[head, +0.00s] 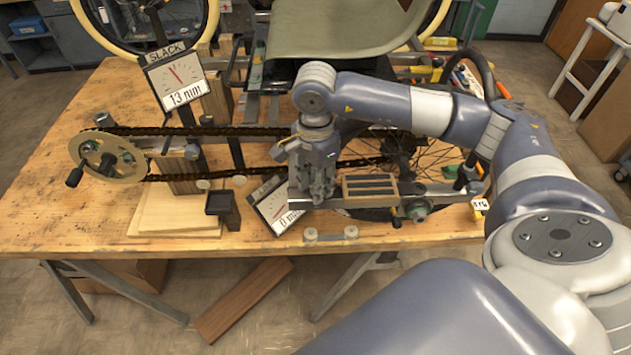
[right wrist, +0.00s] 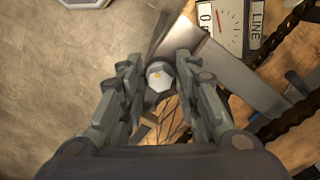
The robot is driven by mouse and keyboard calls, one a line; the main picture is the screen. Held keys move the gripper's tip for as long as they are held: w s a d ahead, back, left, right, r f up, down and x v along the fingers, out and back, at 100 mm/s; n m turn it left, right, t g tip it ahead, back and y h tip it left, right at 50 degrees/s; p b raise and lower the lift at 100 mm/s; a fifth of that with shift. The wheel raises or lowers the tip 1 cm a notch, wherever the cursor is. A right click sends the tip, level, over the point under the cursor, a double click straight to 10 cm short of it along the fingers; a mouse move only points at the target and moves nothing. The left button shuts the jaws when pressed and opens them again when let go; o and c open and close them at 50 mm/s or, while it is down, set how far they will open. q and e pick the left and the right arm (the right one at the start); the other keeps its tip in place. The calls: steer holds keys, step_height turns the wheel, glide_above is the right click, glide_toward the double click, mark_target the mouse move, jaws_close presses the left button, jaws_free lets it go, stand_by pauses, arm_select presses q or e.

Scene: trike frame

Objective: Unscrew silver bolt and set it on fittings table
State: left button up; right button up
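In the right wrist view a silver hex-headed bolt (right wrist: 158,77) shows between the two fingers of my right gripper (right wrist: 158,72). The fingers stand apart on either side of the bolt head, with a narrow gap showing. Whether the bolt is still seated behind its head is hidden. In the head view my right gripper (head: 318,190) points down at the metal rail of the trike frame (head: 370,201), and the bolt is hidden there. My left gripper is out of view. I cannot tell which surface is the fittings table; a white stand (head: 588,62) is at the far right.
The chain (head: 230,131) runs from the crank disc (head: 103,160) to the rear wheel. A slack gauge (head: 182,80) reads 13 mm. A line gauge (head: 277,205) is beside my right gripper. Bare wooden workbench (head: 60,205) shows at left. A plank (head: 243,300) is on the floor.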

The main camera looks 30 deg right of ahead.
steer(key=shift+m, duration=0.3)
steer(key=m, duration=0.5)
steer(key=shift+w, duration=0.1)
steer(key=m, duration=0.6)
steer(key=shift+w+m, duration=0.1)
steer(key=shift+m, duration=0.2)
steer(key=c, duration=0.5)
steer(key=shift+c, duration=0.3)
